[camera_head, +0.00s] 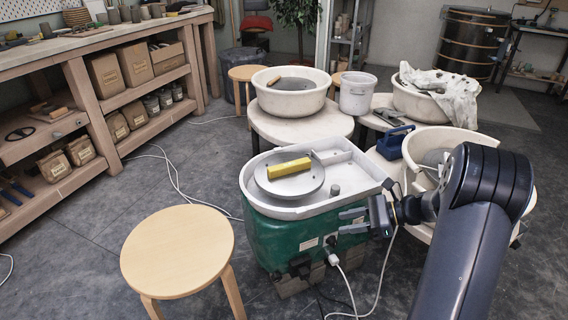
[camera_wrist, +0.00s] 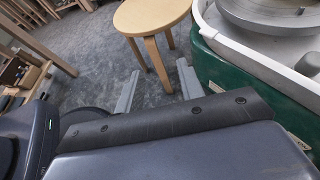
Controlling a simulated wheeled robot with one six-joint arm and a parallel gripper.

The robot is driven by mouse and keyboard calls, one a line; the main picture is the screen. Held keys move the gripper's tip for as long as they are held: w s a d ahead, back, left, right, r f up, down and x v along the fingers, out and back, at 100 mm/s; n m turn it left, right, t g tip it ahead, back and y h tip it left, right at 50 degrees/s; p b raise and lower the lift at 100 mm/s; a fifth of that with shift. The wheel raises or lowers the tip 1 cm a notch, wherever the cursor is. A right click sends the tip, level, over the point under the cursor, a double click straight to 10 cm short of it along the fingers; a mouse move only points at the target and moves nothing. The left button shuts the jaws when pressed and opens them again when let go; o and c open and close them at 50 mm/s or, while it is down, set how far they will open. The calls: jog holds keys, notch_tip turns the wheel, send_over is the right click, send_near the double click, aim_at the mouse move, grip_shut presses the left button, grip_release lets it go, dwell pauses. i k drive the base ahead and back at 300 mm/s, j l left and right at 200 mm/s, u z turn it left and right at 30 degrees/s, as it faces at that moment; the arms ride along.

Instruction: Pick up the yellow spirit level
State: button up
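The yellow spirit level (camera_head: 289,168) is a short yellow bar lying on the round grey wheel head (camera_head: 305,185) of the green pottery wheel, in the head view. My gripper (camera_head: 343,222) is at the near right side of the wheel's body, lower than the bar and to its right, apart from it. Its two fingers are spread with nothing between them. In the wrist view, my gripper (camera_wrist: 158,92) also shows open over the floor. The wheel head (camera_wrist: 270,12) shows at the upper right there; the spirit level is out of that view.
A round wooden stool (camera_head: 178,248) stands left of the wheel. A white splash pan (camera_head: 345,160) surrounds the wheel head. A blue tool (camera_head: 393,141) and a large basin (camera_head: 430,142) lie behind my arm. White cables (camera_head: 372,290) run over the floor.

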aim_at(297, 165)
jog(key=i+l+u, duration=0.45)
jog(key=l, duration=0.2)
jog(key=i+l+u, duration=0.4)
jog(key=l, duration=0.35)
jog(key=i+l+u, duration=0.25)
jog(key=l, duration=0.2)
jog(key=k, duration=0.1)
